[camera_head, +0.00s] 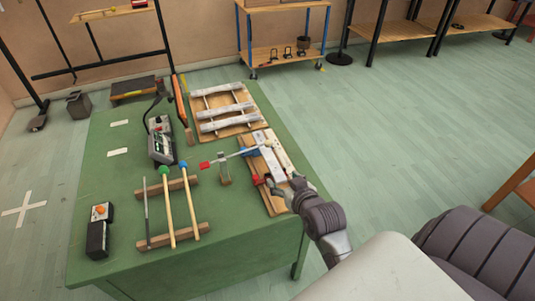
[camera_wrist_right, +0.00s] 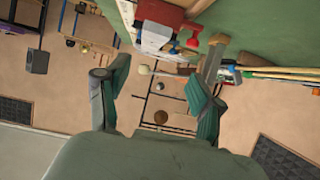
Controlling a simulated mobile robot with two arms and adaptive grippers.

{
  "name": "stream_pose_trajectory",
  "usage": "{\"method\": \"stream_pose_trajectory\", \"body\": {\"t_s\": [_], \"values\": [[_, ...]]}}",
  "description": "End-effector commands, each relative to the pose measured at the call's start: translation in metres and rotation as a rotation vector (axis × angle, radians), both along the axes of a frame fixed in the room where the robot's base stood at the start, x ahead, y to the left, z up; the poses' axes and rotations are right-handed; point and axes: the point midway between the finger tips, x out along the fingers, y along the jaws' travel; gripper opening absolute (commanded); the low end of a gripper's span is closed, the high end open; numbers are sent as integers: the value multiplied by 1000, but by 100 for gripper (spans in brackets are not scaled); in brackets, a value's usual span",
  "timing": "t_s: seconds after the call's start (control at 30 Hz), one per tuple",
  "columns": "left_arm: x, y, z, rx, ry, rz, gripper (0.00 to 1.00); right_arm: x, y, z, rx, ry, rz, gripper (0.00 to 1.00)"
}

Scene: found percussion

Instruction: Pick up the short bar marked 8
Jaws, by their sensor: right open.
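My right gripper (camera_head: 283,188) is at the right edge of the green table, beside a small wooden board (camera_head: 277,209) that bears short pale bars. A grey-white bar (camera_head: 264,166) lies on this board just beyond my fingertips. A cream bar (camera_head: 279,151) lies to its right. No number is legible, so I cannot tell which bar is marked 8. In the right wrist view my gripper (camera_wrist_right: 155,100) has its fingers wide apart with nothing between them. A red and white object (camera_wrist_right: 158,25) shows beyond them, partly cut off. My left gripper is not in view.
A rack with several long grey bars (camera_head: 223,106) lies farther back on the table (camera_head: 110,175). Mallets on wooden rests (camera_head: 158,240), a grey device (camera_head: 160,140) and a black box with an orange knob (camera_head: 98,236) stand left. A thin red-ended rod (camera_head: 225,157) lies close to the board.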

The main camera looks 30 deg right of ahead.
Motion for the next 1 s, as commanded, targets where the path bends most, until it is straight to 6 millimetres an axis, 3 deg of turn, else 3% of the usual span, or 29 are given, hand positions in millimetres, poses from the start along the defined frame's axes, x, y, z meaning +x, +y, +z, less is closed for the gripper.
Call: {"method": "stream_pose_trajectory", "body": {"t_s": [0.23, 0.5, 0.77, 1.0], "values": [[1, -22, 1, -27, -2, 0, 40, 30, -18, -2, -4, -62, -33, 67], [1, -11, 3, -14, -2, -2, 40, 75, -28, -22, -3, -59, -32, 67], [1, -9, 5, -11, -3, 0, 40, 92, -33, -28, -4, -58, -32, 67], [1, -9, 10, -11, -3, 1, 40, 123, -41, -40, -4, -57, -32, 67]]}}
